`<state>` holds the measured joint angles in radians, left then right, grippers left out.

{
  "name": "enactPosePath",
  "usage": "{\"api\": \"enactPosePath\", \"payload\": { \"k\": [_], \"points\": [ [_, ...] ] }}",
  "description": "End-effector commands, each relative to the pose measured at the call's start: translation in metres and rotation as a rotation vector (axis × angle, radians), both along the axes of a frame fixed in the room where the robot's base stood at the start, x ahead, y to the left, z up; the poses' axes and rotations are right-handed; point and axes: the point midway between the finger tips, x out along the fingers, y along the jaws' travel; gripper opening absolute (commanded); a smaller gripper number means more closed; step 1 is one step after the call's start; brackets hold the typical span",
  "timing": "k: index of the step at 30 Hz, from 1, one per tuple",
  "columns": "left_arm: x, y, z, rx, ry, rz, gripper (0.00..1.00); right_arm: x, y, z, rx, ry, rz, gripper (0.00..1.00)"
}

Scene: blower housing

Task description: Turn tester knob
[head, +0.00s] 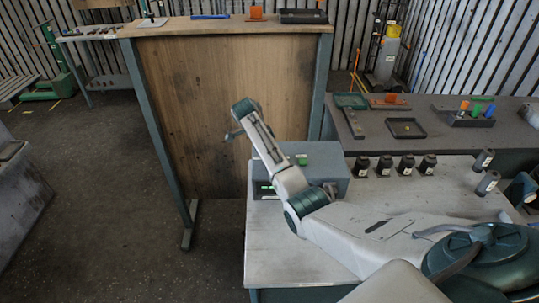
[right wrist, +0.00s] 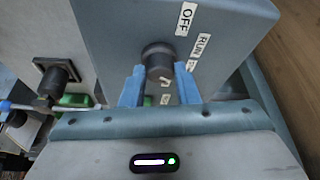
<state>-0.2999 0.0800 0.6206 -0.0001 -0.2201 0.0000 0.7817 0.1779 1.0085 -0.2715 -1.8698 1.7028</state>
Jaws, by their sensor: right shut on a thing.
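The tester is a blue-grey box (head: 328,165) on the light worktable in the head view, partly behind my right arm. In the right wrist view its face (right wrist: 105,25) carries a dark round knob (right wrist: 157,57), with white OFF and RUN labels beside it. My right gripper (right wrist: 159,73) has its two blue fingers on either side of the knob and is shut on it. In the head view I cannot make out its fingertips. The knob's exact setting is unclear. My left gripper is in neither view.
Several dark cylinders (head: 395,165) stand right of the tester on the worktable (head: 275,255). A grey bench (head: 440,130) with trays lies behind. A tall wooden panel (head: 215,80) rises behind the tester. A black connector (right wrist: 55,73) sits left of the knob in the right wrist view.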

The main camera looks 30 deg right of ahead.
Motion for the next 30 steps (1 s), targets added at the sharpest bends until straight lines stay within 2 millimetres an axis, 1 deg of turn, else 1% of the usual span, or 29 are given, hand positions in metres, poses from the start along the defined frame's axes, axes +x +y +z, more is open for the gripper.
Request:
{"api": "enactPosePath", "payload": {
  "k": [3,15,21,30],
  "points": [
    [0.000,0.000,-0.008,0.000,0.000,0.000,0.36,0.002,-0.001,-0.002,0.001,0.000,-0.109,0.05],
    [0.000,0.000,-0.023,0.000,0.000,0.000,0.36,0.004,-0.002,-0.001,0.000,-0.002,-0.441,0.05],
    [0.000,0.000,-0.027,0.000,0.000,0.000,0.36,0.004,-0.002,0.000,0.001,-0.002,-0.546,0.05],
    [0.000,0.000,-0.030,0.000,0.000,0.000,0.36,0.004,-0.003,0.000,0.002,-0.002,-0.617,0.05]
  ]
}}
